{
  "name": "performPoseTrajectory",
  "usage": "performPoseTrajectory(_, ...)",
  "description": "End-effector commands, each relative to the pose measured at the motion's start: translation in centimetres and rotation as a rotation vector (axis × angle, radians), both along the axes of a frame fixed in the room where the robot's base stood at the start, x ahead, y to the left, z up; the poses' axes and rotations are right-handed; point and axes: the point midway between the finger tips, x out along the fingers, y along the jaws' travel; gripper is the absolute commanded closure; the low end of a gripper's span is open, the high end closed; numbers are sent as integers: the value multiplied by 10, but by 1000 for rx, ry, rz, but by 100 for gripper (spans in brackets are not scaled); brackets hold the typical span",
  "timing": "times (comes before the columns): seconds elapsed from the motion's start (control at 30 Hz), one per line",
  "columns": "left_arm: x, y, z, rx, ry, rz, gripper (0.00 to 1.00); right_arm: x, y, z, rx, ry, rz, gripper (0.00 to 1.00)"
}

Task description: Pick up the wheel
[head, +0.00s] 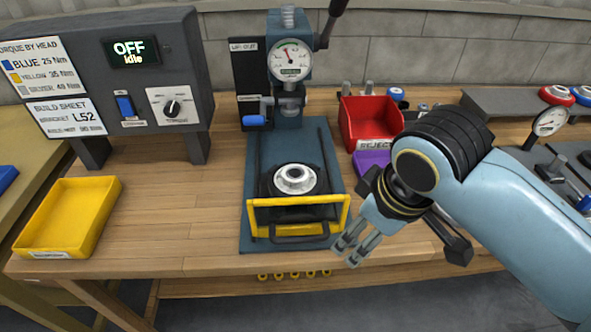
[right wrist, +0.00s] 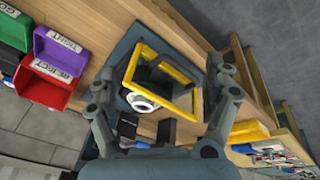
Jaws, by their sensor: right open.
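A round dark part with a silver-white hub (head: 294,178), likely the wheel, sits in the press fixture behind a yellow frame (head: 340,212). Its lower side is hidden by the frame. In the right wrist view the pale hub (right wrist: 140,103) shows partly between my fingers, beside the yellow frame (right wrist: 150,52). My right gripper (head: 352,248) is open and empty, in front of and to the right of the fixture, apart from the hub. Its two fingers spread wide in the right wrist view (right wrist: 165,105). My left gripper is not in view.
A press with a gauge (head: 291,60) stands behind the fixture on a blue base plate (head: 262,150). A red bin (head: 370,122) and purple bin (head: 371,162) stand to its right. A yellow tray (head: 68,215) lies left. Bare wood (head: 190,215) is clear between tray and plate.

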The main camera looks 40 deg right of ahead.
Motion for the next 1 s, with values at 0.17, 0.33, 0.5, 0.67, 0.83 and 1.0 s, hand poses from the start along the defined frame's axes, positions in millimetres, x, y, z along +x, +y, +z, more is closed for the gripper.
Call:
performPoseTrajectory(0.17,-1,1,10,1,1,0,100,34,-4,14,-50,49,139,16)
performPoseTrajectory(0.33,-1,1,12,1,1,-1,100,70,-8,8,-91,111,280,16)
performPoseTrajectory(0.5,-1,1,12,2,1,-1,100,118,-12,4,-124,191,462,16)
performPoseTrajectory(0.67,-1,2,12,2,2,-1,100,179,-13,13,-141,288,707,16)
performPoseTrajectory(0.83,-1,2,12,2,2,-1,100,222,-13,31,-140,366,923,16)
performPoseTrajectory(1.0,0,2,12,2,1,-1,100,232,-13,30,-134,392,996,16)
